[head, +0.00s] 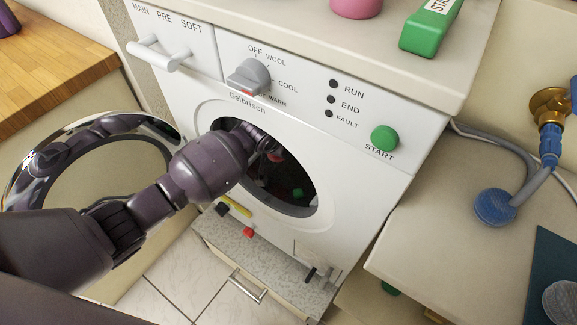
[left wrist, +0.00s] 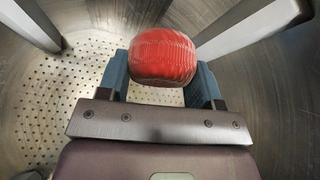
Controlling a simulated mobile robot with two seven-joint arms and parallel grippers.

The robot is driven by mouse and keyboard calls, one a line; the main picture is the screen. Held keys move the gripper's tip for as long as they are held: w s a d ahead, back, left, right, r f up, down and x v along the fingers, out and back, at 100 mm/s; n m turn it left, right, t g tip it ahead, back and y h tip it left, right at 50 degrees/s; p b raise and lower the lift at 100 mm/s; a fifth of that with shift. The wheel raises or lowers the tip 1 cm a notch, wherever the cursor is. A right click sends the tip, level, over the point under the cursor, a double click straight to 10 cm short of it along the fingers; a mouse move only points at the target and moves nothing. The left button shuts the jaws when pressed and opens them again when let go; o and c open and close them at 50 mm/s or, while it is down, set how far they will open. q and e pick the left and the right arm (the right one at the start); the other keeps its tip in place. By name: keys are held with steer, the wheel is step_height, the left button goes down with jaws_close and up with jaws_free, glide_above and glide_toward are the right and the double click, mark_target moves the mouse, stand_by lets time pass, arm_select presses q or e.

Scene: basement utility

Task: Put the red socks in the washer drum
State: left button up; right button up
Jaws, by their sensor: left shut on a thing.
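The washer (head: 350,155) is white, and its round door (head: 30,165) stands open to the left. My left arm reaches through the opening, and its gripper is hidden inside the dark drum (head: 290,170) in the head view. In the left wrist view, the left gripper (left wrist: 162,88) is shut on the red socks (left wrist: 165,55), a rounded ribbed red bundle between its two blue fingers. Around it is the perforated metal drum wall (left wrist: 75,75) with pale paddles (left wrist: 250,28). Whether the bundle touches the drum wall I cannot tell. My right gripper is not in view.
A small green thing (head: 298,192) shows inside the drum opening. Small yellow (head: 236,206), black and red (head: 249,232) things lie on the ledge below the door. A green box (head: 430,28) and a pink item (head: 356,6) stand on top. A wooden counter (head: 50,60) is at left.

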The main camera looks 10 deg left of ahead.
arm_select(q)
steer(key=b, duration=0.1)
glide_above(280, 170)
steer(key=s, duration=0.2)
step_height(280, 170, down, 5)
steer(key=shift+a+r, duration=0.15)
steer(key=shift+f+b, duration=0.3)
steer(key=shift+f, duration=0.1)
step_height(280, 170, down, 4)
steer(key=shift+r+b, duration=0.1)
steer(key=shift+b, duration=0.65)
steer(key=shift+f, duration=0.25)
steer(key=shift+w+r, duration=0.1)
steer(key=shift+r, duration=0.15)
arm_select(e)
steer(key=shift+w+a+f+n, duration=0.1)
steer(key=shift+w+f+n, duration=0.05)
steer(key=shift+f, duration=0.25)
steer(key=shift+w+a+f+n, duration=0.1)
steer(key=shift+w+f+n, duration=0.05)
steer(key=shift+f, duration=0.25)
arm_select(q)
steer(key=shift+f, duration=0.1)
steer(key=o, duration=0.9)
steer(key=shift+o, duration=0.2)
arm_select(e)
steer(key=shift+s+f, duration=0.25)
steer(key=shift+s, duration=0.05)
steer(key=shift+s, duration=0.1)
